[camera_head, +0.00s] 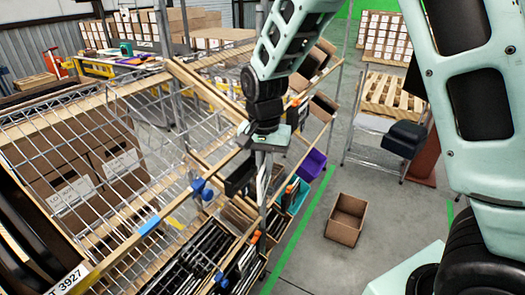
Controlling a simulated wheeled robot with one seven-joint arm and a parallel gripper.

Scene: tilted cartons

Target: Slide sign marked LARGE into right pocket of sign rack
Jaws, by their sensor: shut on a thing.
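My gripper (265,148) is in the middle of the head view, pointing down over the edge of the tilted shelving. It is shut on a thin, pale upright thing (263,178), seen narrow and partly hidden by the fingers. No LARGE marking can be read on it, so I cannot tell if it is the sign. I cannot pick out the sign rack or its right pocket for sure. Dark upright slats (205,248) stand in the wooden-edged shelf below and left of the gripper.
A wire shelf (150,165) with wooden rails and brown cartons (85,165) fills the left. A purple bin (312,165) and a teal bin (299,196) sit right of the gripper. An open brown carton (346,219) stands on the clear grey floor. Pallets are behind.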

